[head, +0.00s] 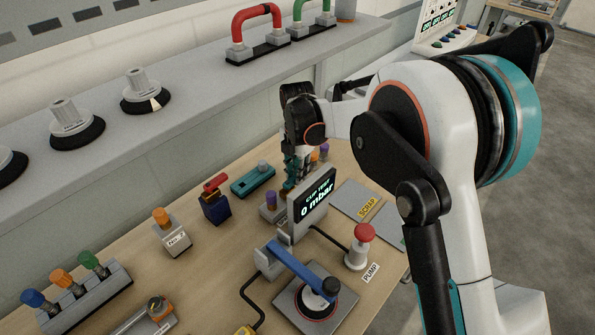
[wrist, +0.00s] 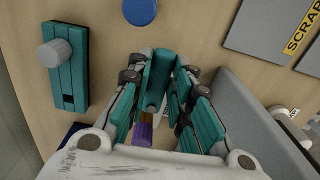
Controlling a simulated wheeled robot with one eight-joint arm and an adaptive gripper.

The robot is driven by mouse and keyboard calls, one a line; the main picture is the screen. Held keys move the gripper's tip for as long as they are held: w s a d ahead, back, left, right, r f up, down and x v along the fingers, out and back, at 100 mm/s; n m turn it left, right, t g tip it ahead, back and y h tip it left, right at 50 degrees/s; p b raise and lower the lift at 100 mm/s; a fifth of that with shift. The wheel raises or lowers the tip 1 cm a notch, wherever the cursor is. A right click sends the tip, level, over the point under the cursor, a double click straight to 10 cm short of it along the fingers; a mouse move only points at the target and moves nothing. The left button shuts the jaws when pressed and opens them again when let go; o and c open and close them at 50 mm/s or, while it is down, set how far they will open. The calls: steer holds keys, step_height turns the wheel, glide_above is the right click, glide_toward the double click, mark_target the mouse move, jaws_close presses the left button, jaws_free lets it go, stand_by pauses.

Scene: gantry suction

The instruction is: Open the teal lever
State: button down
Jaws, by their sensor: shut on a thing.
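My gripper (head: 290,182) points down at the back of the wooden bench, behind the gauge display. In the wrist view its teal-padded fingers (wrist: 170,85) are drawn together on a narrow teal piece (wrist: 158,80), which looks like the teal lever's handle. The fingers hide most of it, and its angle and base cannot be made out. A separate teal block with a grey knob (head: 253,179) lies to the left of the gripper; it also shows in the wrist view (wrist: 66,75), apart from the fingers.
A purple-topped grey block (head: 271,206) stands close to the gripper. The gauge display (head: 313,198) stands just in front. A blue box with a red lever (head: 215,200) is to the left. The scrap plate (head: 350,198) lies right. A grey shelf (head: 200,105) runs behind.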

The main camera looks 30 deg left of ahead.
steer(key=c, duration=1.4)
jaws_free()
steer(key=shift+c, duration=0.2)
